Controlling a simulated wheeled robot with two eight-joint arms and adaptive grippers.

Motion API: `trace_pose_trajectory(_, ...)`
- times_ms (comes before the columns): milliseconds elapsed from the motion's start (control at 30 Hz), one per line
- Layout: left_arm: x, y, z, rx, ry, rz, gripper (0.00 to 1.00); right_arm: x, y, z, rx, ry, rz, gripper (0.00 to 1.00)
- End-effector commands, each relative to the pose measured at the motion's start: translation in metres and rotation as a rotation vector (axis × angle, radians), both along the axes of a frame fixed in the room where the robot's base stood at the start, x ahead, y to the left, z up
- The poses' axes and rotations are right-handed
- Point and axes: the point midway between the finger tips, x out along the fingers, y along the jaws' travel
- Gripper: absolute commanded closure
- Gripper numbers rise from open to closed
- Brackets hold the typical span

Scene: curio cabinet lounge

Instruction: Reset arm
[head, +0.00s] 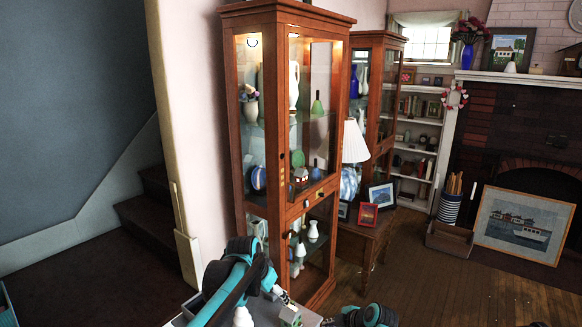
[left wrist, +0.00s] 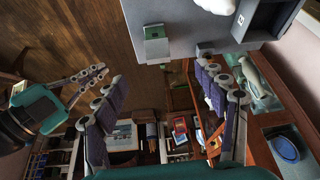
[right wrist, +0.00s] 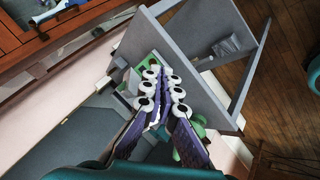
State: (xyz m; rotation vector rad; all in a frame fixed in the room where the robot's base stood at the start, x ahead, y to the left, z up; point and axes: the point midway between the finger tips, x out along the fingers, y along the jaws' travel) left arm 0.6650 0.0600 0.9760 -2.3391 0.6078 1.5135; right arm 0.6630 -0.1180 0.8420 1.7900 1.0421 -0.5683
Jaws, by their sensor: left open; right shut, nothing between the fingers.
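My left arm reaches in from the bottom left of the head view. Its gripper (head: 277,293) is near the foot of the front glass cabinet, above a grey surface. In the left wrist view the left gripper (left wrist: 162,98) has its fingers spread wide with nothing between them. My right gripper (right wrist: 163,78) is shut and empty in the right wrist view, beside a grey stand. It also shows at the left of the left wrist view (left wrist: 98,73). In the head view only a dark and teal part of my right arm shows at the bottom edge.
The tall wooden glass cabinet (head: 297,207) holds vases and ornaments. A side table (head: 368,237) with a lamp and frames is behind. Wooden floor (head: 440,292) is open at right.

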Motion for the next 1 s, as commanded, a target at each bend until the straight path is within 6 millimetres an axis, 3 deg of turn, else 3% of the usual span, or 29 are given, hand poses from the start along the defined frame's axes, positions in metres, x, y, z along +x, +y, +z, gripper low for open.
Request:
trace_pose_trajectory(33,-0.019,0.01,0.012,-0.001,-0.009,0.03,0.28,-0.015,-0.001,0.022,0.017,0.031,-0.062,1.0)
trace_pose_trajectory(200,-0.076,0.037,0.039,-0.009,-0.041,0.129,0.28,-0.064,-0.01,0.075,0.086,0.13,-0.299,1.0)
trace_pose_trajectory(500,-0.182,0.079,0.05,-0.026,-0.1,0.297,0.28,-0.169,-0.027,0.132,0.227,0.244,-0.726,1.0)
trace_pose_trajectory(800,-0.276,0.108,0.02,-0.051,-0.163,0.45,0.28,-0.27,-0.049,0.14,0.399,0.282,-1.123,1.0)
trace_pose_trajectory(1000,-0.305,0.117,0.001,-0.061,-0.188,0.503,0.28,-0.302,-0.058,0.133,0.479,0.282,-1.272,1.0)
